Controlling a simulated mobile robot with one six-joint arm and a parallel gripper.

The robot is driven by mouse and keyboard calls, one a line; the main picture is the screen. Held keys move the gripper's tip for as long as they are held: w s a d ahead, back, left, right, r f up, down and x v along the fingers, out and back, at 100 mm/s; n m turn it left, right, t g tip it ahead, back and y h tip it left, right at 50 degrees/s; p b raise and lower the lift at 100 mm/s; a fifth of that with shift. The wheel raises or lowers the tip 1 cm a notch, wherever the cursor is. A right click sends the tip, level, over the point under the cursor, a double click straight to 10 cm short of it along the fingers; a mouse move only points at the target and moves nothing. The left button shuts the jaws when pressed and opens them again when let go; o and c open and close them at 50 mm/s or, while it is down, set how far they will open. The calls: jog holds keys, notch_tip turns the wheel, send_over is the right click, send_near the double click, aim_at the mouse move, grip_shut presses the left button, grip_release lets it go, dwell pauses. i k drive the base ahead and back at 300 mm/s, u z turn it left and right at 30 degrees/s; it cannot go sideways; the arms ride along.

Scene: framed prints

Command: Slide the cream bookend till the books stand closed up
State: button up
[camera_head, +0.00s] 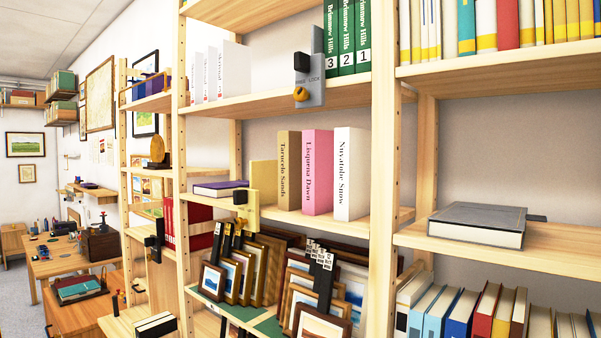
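The cream bookend (263,176) stands on the middle shelf, with a black knob (240,197) on its front plate, which hangs over the shelf edge. To its right three books stand upright: a tan one (289,170), a pink one (317,170) and a white one (350,174). The bookend's upright plate shows close to the left of the tan book; I cannot tell if they touch. Narrow gaps seem to show between the books. Bare shelf lies right of the white book. I see no part of my gripper.
A purple book (220,188) lies flat left of the bookend. Framed prints (250,270) lean on the shelf below. A grey bookend (309,82) with a black knob and a yellow knob stands on the shelf above. A wooden post (383,150) stands at the right.

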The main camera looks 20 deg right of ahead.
aim_at(263, 190)
jog(key=u, duration=0.45)
jog(key=k, duration=1.35)
jog(key=u, duration=0.75)
jog(key=i, duration=1.35)
jog(key=u, duration=0.4)
